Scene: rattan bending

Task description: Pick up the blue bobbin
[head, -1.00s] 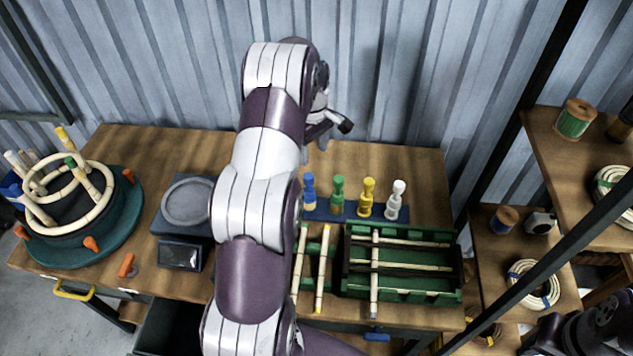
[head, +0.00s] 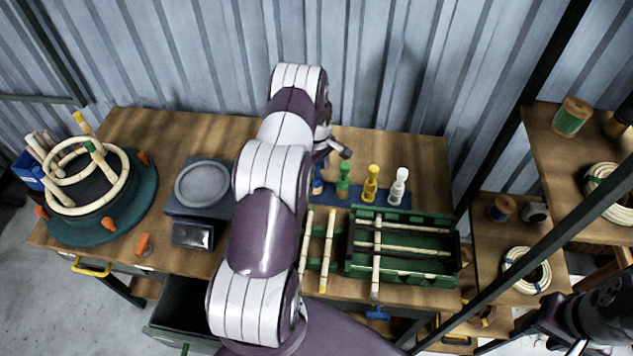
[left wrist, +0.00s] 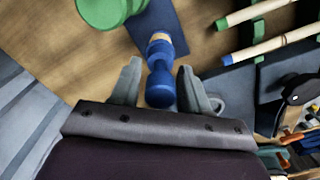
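The blue bobbin (head: 317,184) stands at the left end of a dark blue strip (head: 334,192) on the bench, mostly hidden by my left arm in the head view. In the left wrist view the blue bobbin (left wrist: 160,82) lies between the two fingers of my left gripper (left wrist: 158,78), with a gap to each. My left gripper (head: 334,150) is open and above the bobbin's place; its fingers are partly hidden in the head view. My right gripper (head: 535,328) is dark, at the lower right edge, and its finger state is unclear.
Green (head: 343,182), yellow (head: 371,184) and white (head: 398,187) bobbins stand in a row to the right. A green tray (head: 450,268) with rattan sticks lies in front. A round grey device (head: 203,183) is at left. A post and shelves stand at right.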

